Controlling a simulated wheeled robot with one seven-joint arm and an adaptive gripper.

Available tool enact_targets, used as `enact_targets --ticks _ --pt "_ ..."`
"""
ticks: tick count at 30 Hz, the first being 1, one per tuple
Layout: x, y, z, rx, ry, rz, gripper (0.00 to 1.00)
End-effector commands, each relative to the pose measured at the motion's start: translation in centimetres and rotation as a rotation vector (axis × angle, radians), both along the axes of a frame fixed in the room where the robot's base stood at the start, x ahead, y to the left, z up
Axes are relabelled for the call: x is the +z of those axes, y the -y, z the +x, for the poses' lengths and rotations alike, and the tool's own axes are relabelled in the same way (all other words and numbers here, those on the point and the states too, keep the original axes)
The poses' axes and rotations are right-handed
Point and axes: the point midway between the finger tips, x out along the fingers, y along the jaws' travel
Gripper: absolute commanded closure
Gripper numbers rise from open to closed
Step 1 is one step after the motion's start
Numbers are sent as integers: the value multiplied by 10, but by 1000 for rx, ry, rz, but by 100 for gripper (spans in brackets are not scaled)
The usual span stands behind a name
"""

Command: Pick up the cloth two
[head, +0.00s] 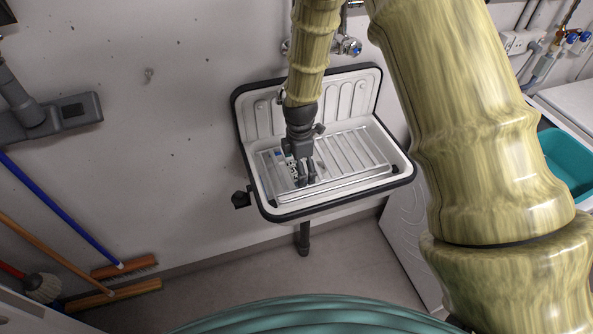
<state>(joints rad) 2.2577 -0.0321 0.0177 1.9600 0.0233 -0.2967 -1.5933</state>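My gripper (305,180) points down into a white wall-hung sink (344,144) with a dark rim, over its ribbed grate. A small patterned patch of white, dark and blue, likely the cloth (284,161), shows at the left side of my gripper, on or just above the grate. The gripper and its wrist hide most of it. I cannot tell whether the fingers touch it or hold it. The fingertips look low, close to the grate, and the gap between them is too small to judge.
A tap (346,46) is on the wall behind the sink. Brooms with a blue handle (62,208) and wooden handles lean at the left. A teal basin (568,160) sits at the right, near a white machine (403,232). The grate's right side is clear.

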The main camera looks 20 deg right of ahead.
Motion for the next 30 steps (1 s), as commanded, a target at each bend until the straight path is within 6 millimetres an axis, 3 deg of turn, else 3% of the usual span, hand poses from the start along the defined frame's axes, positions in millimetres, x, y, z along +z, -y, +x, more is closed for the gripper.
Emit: enact_targets --ticks 6,14,21,30 --pt "-12 0 0 1 0 0 0" --pt "-14 0 0 1 0 0 0" --pt "-14 0 0 1 0 0 40" --pt "-13 0 0 1 0 0 44"
